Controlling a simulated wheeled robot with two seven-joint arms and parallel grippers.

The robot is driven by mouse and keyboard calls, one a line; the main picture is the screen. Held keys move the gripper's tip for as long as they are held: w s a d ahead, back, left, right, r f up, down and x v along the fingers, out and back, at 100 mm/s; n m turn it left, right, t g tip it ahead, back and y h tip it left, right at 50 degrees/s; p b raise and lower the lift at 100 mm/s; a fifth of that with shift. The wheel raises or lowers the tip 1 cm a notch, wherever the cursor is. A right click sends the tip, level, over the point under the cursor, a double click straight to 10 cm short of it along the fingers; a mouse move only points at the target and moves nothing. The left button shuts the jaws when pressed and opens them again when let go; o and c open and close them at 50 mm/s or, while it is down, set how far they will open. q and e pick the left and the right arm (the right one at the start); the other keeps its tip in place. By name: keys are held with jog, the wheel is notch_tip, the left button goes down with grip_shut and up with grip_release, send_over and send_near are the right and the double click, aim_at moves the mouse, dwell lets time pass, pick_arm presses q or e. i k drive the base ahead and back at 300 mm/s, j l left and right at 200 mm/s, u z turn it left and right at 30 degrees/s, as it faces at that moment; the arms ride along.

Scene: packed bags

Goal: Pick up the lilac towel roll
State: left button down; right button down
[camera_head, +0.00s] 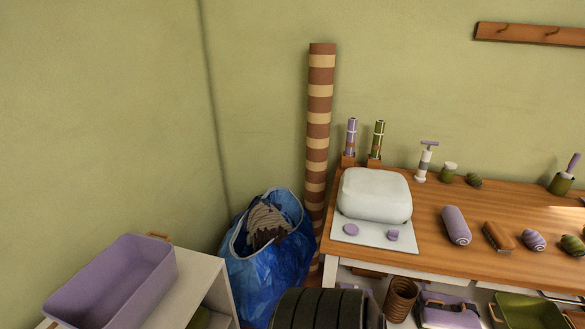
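The lilac towel roll (456,225) lies on the wooden table top, right of the white mat. Its near end shows a spiral, and it is free on all sides. A smaller striped lilac roll or ball (534,240) lies farther right, past a brown brush-like item (498,237). Neither of my grippers is in view.
A white rounded case (375,194) stands on a pale mat (348,240) holding two small lilac pieces. Bottles and a pump stand along the table's back. A blue bag (265,275), striped pole (318,130) and lilac bin (110,285) are left. A dark ribbed shape is low centre.

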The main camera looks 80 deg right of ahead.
aim_at(459, 232)
jog(key=z, duration=3.7)
